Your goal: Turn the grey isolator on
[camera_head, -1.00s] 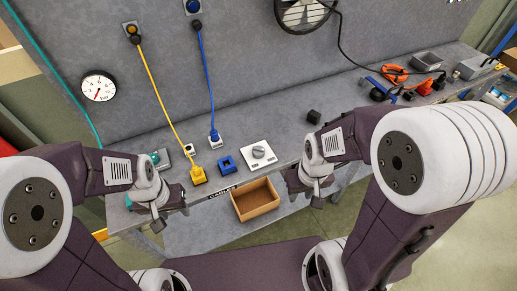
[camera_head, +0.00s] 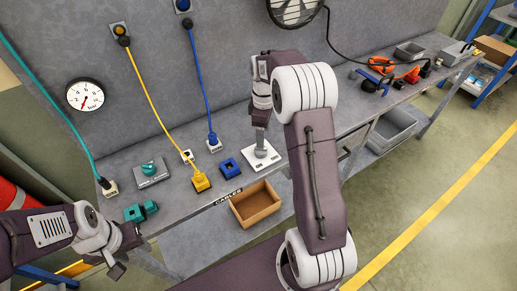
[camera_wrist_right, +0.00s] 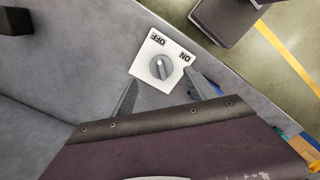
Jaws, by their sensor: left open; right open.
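The grey isolator is a white square plate (camera_wrist_right: 148,77) with a round grey knob (camera_wrist_right: 161,68) and the labels OFF and ON, in the right wrist view. The knob's pale mark appears to point toward OFF. In the head view the isolator plate (camera_head: 270,157) lies on the bench, its knob largely hidden by my right gripper (camera_head: 260,148). In the wrist view my right gripper (camera_wrist_right: 160,93) is open, its fingers either side of the plate's near part; contact cannot be told. My left gripper (camera_head: 118,262) is open and empty at the bench's front left.
Tools (camera_head: 385,72) lie farther right.

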